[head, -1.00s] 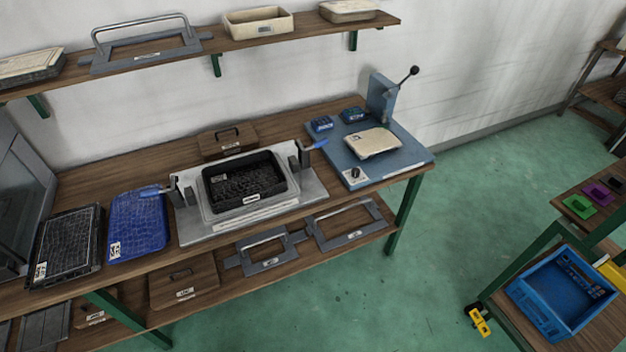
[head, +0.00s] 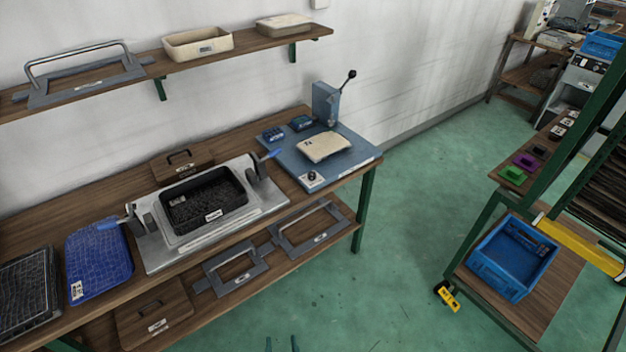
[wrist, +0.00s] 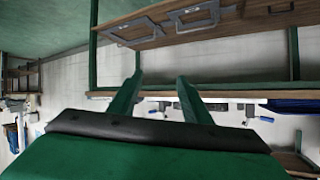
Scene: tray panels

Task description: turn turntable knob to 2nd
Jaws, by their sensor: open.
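A small black knob (head: 312,175) sits on a white label at the front corner of a blue-grey base plate (head: 345,163), at the right end of the workbench. Its pointer position is too small to read. A beige panel (head: 326,147) lies on the plate, with an upright block and black-ended lever (head: 327,100) behind it. My gripper (head: 282,344) shows only its green fingertips at the bottom edge of the head view, well away from the knob. In the wrist view my gripper (wrist: 161,95) is open and empty, and the knob cannot be made out.
The workbench also holds a press with a black tray (head: 205,205) and a blue tray (head: 98,262). Frames (head: 306,228) lie on its lower shelf. A rack with a blue crate (head: 513,260) stands on the right. The green floor between is clear.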

